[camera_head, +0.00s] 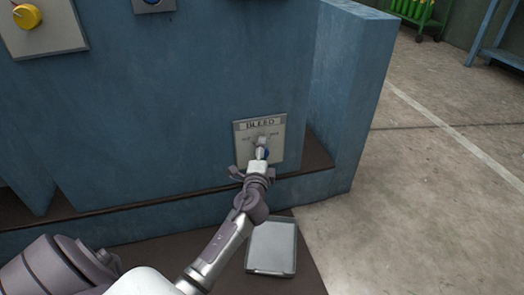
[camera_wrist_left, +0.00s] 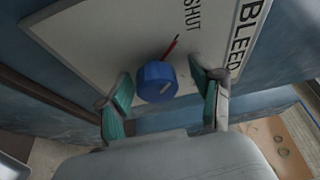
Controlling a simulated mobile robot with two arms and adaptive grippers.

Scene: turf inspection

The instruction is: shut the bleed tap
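The bleed tap is a blue knob (camera_wrist_left: 157,83) with a thin red pointer (camera_wrist_left: 171,47), on a pale plate (camera_wrist_left: 110,35) marked BLEED and SHUT. In the left wrist view the pointer slants up toward the area near the word SHUT. My left gripper (camera_wrist_left: 165,100) is open, its two teal-padded fingers on either side of the knob, with gaps visible on both sides. In the head view the plate (camera_head: 242,153) is on the blue cabinet, and my left gripper (camera_head: 259,162) is in front of it, largely hiding the knob. My right gripper is not in view.
A grey tray (camera_head: 272,249) lies on the floor mat below the plate. A blue side wall (camera_head: 350,95) juts out to the right of the plate. Another panel with a yellow knob (camera_head: 27,16) is at the upper left. Open concrete floor lies to the right.

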